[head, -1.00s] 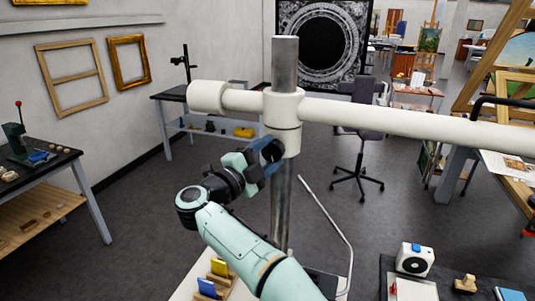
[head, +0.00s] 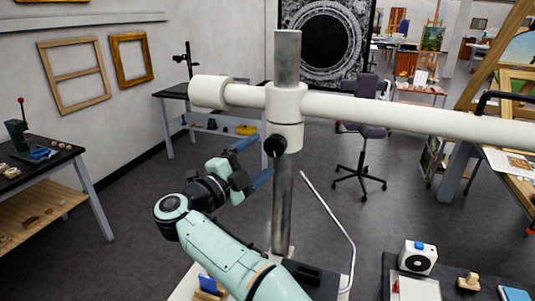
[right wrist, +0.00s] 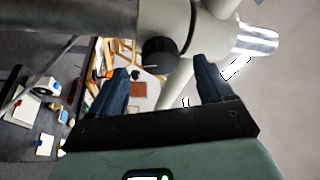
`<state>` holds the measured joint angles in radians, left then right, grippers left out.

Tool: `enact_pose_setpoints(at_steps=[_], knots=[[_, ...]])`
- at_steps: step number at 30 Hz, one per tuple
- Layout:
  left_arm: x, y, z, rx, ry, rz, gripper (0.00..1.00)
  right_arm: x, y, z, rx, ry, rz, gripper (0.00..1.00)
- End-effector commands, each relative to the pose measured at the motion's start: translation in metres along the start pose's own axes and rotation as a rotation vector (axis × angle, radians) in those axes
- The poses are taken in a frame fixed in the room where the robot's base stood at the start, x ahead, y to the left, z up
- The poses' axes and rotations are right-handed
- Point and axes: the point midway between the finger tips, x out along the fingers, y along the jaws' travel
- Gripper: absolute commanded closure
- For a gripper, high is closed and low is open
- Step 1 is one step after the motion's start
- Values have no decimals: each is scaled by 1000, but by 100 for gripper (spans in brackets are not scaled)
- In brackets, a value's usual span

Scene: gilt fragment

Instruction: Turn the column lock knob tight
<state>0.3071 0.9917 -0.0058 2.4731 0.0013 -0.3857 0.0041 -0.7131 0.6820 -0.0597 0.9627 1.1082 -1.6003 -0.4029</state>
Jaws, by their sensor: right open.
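The column lock knob (head: 274,146) is a black round knob on the cream clamp collar (head: 286,103) around the grey metal column (head: 284,205). It also shows in the right wrist view (right wrist: 160,51), beyond and between the blue fingers. My right gripper (head: 254,162) is open and empty. It is apart from the knob, to its lower left in the head view, with its two blue fingers spread. My left gripper is not in view.
A cream horizontal arm (head: 400,113) runs through the collar. A thin bent metal rod (head: 335,222) stands right of the column. A dark bench (head: 180,90) and an office chair (head: 362,150) stand behind, with open floor between.

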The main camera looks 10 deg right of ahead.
Motion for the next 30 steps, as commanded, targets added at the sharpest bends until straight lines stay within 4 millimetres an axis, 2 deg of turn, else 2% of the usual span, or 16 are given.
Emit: enact_pose_setpoints(at_steps=[1,6,12,18,30], knots=[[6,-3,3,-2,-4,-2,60,-15,3,2,-1,-5,-1,20],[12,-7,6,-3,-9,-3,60,-52,2,1,-2,-4,-1,20],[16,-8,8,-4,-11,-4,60,-80,1,1,-1,-2,0,20],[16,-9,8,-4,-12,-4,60,-88,1,0,0,1,1,20],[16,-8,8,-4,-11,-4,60,-88,0,0,0,0,0,20]])
